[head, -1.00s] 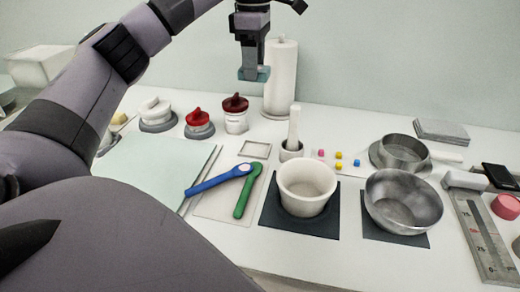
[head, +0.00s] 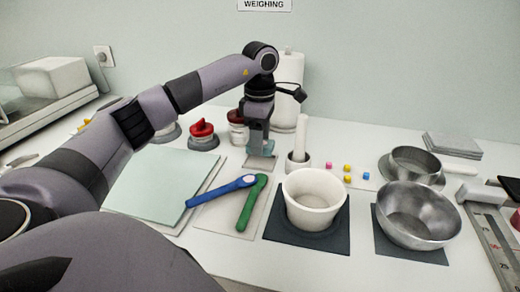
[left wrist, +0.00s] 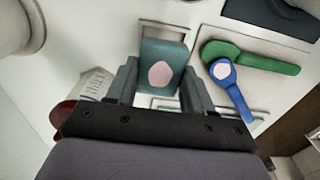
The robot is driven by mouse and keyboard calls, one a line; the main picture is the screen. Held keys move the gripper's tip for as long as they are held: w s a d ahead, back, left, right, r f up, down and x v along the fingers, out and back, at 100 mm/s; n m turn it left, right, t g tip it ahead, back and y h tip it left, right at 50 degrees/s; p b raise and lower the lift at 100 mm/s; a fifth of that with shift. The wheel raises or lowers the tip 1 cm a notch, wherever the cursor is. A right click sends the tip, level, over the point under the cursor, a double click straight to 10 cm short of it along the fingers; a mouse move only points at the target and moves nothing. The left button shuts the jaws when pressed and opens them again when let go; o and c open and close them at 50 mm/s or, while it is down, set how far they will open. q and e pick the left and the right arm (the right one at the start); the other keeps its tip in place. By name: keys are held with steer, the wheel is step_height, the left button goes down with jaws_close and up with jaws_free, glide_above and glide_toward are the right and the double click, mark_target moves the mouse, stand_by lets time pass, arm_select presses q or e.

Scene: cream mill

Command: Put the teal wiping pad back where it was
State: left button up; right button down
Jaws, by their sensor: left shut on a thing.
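My left gripper (head: 258,150) is shut on the teal wiping pad (left wrist: 150,52). In the left wrist view the pad sits between the two fingers and shows a pale pink patch on its face. In the head view the gripper points down, low over a small pale framed tray (head: 262,165) behind the spoons. The tray's edge also shows just past the pad in the left wrist view (left wrist: 165,27). I cannot tell whether the pad touches the tray. My right gripper is not in view.
A blue spoon (head: 215,192) and a green spoon (head: 247,212) lie in front of the tray. A mortar with pestle (head: 300,143) stands close on its right, red-topped jars (head: 202,134) on its left. A white bowl (head: 314,197) and steel bowl (head: 418,215) stand on dark mats.

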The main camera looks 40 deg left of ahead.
arm_select(q)
steer(key=shift+f, duration=1.65)
steer(key=shift+f, duration=0.2)
steer(key=o, duration=0.9)
step_height(320, 180, up, 12)
steer(key=shift+r, duration=0.25)
